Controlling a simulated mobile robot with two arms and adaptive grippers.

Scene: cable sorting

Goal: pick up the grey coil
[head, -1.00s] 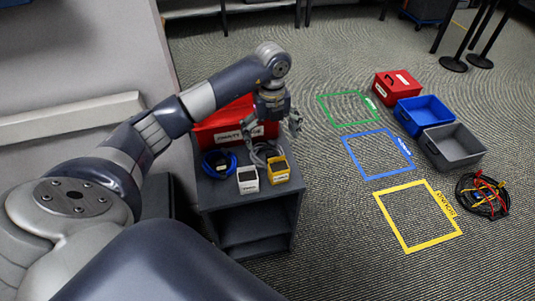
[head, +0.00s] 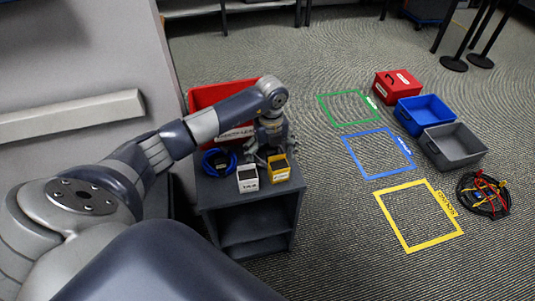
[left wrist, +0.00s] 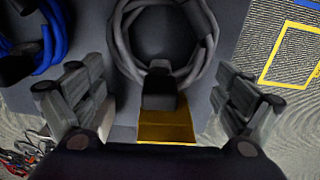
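The grey coil (left wrist: 122,45) lies on the top of the small grey cabinet (head: 212,196), and the left wrist view shows it ahead of my fingers, with a dark connector at its near side. In the head view the gripper mostly hides it. My left gripper (head: 265,155) is above the coil; in the left wrist view (left wrist: 160,108) its fingers are spread wide, with nothing between them held. The yellow box (head: 279,170) stands right by the coil, below the gripper. My right gripper is not in view.
A blue coil (head: 219,161) and a white box (head: 248,179) share the cabinet top. A red bin (head: 210,97) stands behind. On the floor lie green, blue and yellow frames, a blue bin (head: 424,114), a grey bin (head: 453,146), a red box (head: 396,86) and a cable pile (head: 483,195).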

